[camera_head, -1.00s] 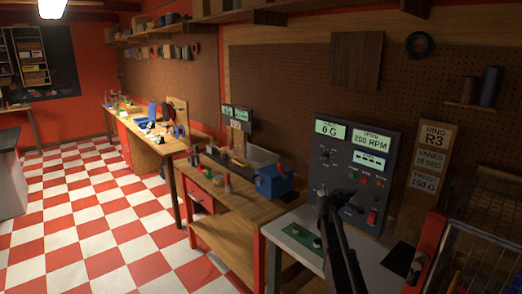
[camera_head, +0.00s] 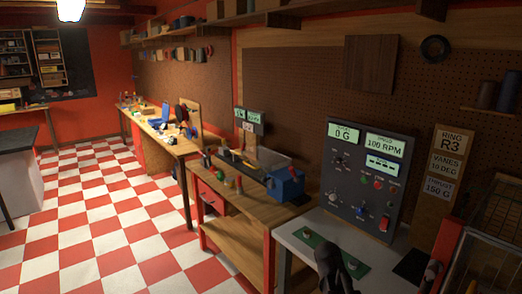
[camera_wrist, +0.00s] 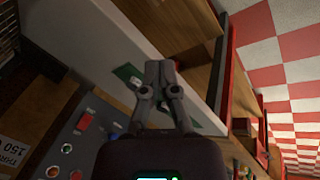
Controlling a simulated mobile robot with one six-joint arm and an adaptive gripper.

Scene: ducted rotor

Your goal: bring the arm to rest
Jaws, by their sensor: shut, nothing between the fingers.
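My gripper (camera_wrist: 160,72) is shut and empty in the wrist view, with its fingertips together over the pale bench top (camera_wrist: 95,35) and the green plate (camera_wrist: 128,75). In the head view my gripper (camera_head: 326,252) shows dark at the bottom, low in front of the control panel (camera_head: 362,180) and overlapping the green plate (camera_head: 310,238). The panel also shows in the wrist view (camera_wrist: 75,140). Its displays read 0 G and 100 RPM. The gripper appears apart from the panel.
A wooden bench (camera_head: 232,208) with a blue vise (camera_head: 286,185) and small tools stands to the left. A signboard marked R3 (camera_head: 448,180) and a wire rack (camera_head: 490,240) are at the right. The checkered floor (camera_head: 90,220) at left is open.

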